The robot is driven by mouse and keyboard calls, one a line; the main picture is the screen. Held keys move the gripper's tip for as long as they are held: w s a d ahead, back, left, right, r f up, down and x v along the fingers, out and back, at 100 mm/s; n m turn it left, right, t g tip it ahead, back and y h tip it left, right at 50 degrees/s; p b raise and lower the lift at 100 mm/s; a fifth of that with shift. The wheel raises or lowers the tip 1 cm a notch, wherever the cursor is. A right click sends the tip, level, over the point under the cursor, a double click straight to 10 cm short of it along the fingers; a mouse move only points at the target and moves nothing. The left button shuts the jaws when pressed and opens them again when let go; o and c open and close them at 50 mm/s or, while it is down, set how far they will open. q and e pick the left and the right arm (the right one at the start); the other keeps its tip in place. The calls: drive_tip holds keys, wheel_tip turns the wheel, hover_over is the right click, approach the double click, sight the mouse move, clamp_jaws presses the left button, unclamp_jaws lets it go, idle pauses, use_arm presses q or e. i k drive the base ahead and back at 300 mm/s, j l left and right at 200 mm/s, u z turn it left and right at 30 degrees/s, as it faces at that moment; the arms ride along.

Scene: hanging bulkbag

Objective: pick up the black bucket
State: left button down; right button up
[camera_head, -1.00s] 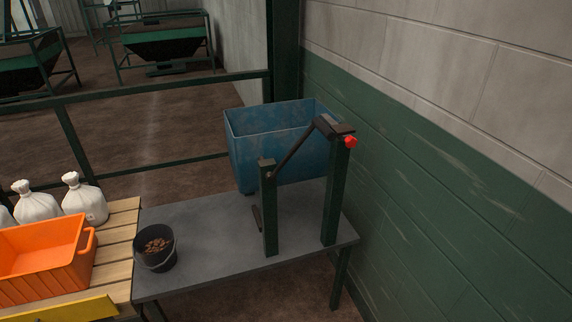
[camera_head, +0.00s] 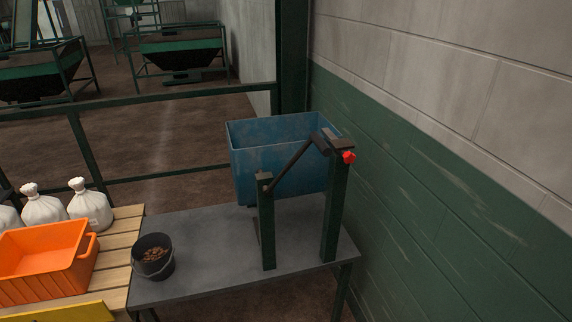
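The black bucket (camera_head: 153,263) stands upright on the left end of the grey table (camera_head: 205,283). It has a thin wire handle lying against its front side and holds brown lumps. Neither of my grippers shows in the head view, so their state is hidden.
An orange crate (camera_head: 45,278) and white sacks (camera_head: 90,203) sit on wooden slats (camera_head: 117,255) at left. Green posts (camera_head: 337,213) with a dark lever stand on the table's right half, before a blue bin (camera_head: 278,152). A wall (camera_head: 450,190) closes the right side.

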sight(153, 253)
drive_tip(key=i+l+u, duration=0.75)
drive_tip(key=i+l, duration=0.2)
